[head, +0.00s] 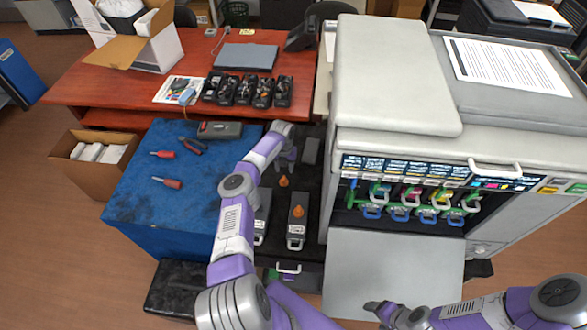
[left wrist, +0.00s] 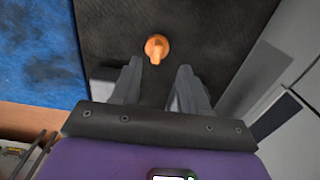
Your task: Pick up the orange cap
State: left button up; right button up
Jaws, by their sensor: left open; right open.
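A loose orange cap (head: 283,182) lies on the black surface of a stand. It also shows in the left wrist view (left wrist: 157,48), just beyond and between my fingertips, with nothing touching it. A second orange cap (head: 298,211) sits on top of a dark grey toner cartridge (head: 297,230). My left gripper (head: 286,166) is open and empty, right by the loose cap on its far side in the head view; its parted fingers show in the left wrist view (left wrist: 158,64). My right gripper (head: 374,308) is open and empty over the printer's lowered flap.
More cartridges (head: 263,215) lie near the capped one. The printer (head: 400,80) stands close on the right, its flap (head: 390,270) lowered. A blue-topped table (head: 150,200) with screwdrivers (head: 166,182) and pliers (head: 194,146) is on the left.

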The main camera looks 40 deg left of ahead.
aim_at(284, 178)
pick_arm(q)
jog(key=shift+s+f, duration=0.2)
jog(key=shift+f, duration=0.35)
pick_arm(e)
jog(key=shift+s+f, duration=0.1)
jog(key=shift+s, duration=0.1)
pick_arm(q)
notch_tip(284, 178, down, 6)
jog(key=shift+s+r+b, duration=0.1)
jog(key=shift+s+b, duration=0.05)
jog(key=shift+b, duration=0.9)
pick_arm(e)
jog(key=shift+s+f, duration=0.15)
jog(key=shift+f, duration=0.8)
pick_arm(q)
jog(key=shift+r, duration=0.1)
grip_shut()
